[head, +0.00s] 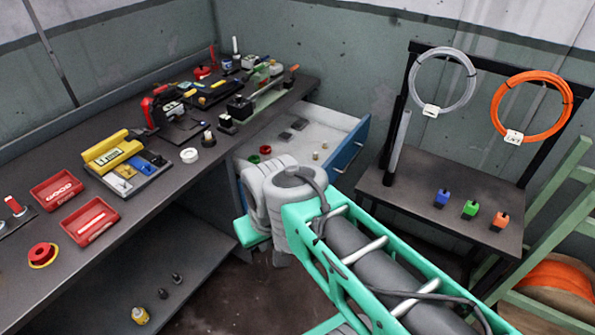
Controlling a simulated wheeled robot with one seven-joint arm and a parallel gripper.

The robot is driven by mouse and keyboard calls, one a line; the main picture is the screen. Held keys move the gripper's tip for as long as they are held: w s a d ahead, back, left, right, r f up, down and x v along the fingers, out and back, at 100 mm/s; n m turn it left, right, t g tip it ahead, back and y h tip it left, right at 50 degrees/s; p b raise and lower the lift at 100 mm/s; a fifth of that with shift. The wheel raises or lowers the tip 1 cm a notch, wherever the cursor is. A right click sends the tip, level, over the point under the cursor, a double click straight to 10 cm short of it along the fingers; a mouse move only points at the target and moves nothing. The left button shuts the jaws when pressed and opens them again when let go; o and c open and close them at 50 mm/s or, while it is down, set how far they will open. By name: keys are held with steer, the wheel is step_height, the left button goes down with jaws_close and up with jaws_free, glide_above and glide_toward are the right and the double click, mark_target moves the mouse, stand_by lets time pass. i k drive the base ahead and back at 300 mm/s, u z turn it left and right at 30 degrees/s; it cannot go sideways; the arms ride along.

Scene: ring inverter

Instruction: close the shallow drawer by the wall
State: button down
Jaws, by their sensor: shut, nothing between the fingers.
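The shallow drawer stands pulled out from under the far end of the workbench, by the back wall. Its pale inside (318,126) is visible, and its blue front (350,145) with a handle faces right. Inside lie two dark flat pieces (291,129), a red ring (265,150), a green piece (253,159) and small pale knobs (320,150). My grey and green arm covers the drawer's near corner. My gripper does not show; it is hidden behind the arm or out of frame.
The workbench (165,205) on the left carries red trays, a yellow tool and several devices. To the right of the drawer stands a dark side table (420,185) with three coloured blocks; cable coils hang above it. A green rack and an orange spool (555,285) are at right.

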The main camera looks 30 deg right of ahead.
mark_target(346, 135)
steer(key=u, duration=0.1)
steer(key=i, duration=0.9)
steer(key=z, duration=0.45)
